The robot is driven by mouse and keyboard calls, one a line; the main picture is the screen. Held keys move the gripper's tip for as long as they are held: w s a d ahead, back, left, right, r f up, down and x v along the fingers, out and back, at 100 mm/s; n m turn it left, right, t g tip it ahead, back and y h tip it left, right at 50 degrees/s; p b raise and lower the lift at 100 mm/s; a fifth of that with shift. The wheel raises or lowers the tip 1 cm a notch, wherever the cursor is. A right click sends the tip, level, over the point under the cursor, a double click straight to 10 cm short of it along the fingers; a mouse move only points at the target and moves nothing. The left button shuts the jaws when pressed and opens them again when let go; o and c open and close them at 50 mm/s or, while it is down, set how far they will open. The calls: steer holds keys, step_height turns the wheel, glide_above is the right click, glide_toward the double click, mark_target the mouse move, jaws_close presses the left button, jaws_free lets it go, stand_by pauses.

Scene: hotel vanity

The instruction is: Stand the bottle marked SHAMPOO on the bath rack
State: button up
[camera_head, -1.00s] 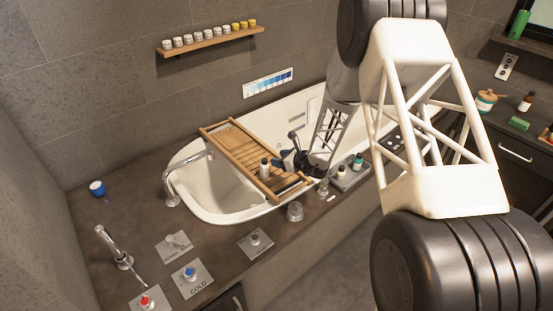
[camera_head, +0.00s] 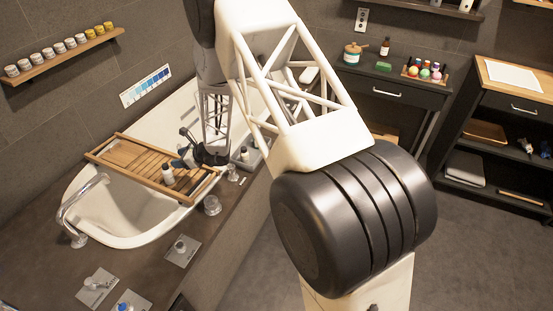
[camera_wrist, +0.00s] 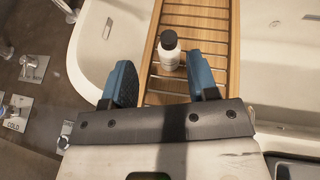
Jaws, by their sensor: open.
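A white bottle with a dark cap (camera_wrist: 168,52) stands upright on the slatted wooden bath rack (camera_wrist: 208,18). It also shows in the head view (camera_head: 168,174), near the front end of the rack (camera_head: 120,152). I cannot read its label. My gripper (camera_wrist: 161,80) is open, its two blue fingers apart on either side of the bottle's line. The bottle is at or just beyond the fingertips, with visible gaps to both. In the head view my gripper (camera_head: 186,157) is low over the rack, right beside the bottle, partly hidden by my arm.
The rack spans the white bathtub (camera_head: 125,222). A grey tray (camera_head: 253,163) with a small bottle (camera_head: 245,154) sits on the counter right of my gripper. Shelves and a dark cabinet (camera_head: 400,100) are farther right.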

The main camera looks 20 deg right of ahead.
steer(key=s+d+r+n+g+h, duration=0.1)
steer(key=s+d+r+n+g, duration=0.2)
steer(key=s+r+n, duration=0.65)
steer(key=s+d+r+n+g+h, duration=0.1)
steer(key=s+d+r+n+g, duration=0.25)
steer(key=s+r, duration=1.05)
steer(key=s+d+r+n+h, duration=0.3)
steer(key=s+d+r, duration=0.1)
steer(key=s, duration=0.5)
steer(key=s+d+r+n+t+h, duration=0.1)
steer(key=s+d+r+n+h, duration=0.2)
steer(key=s+d, duration=0.4)
steer(key=s+d+r+n+t+h, duration=0.1)
steer(key=s+d+r+n+h, duration=0.2)
steer(key=s, duration=0.8)
steer(key=d+r+n, duration=0.2)
steer(key=d+r, duration=0.1)
steer(key=shift+s+d+r+h, duration=0.25)
steer(key=shift+h, duration=0.05)
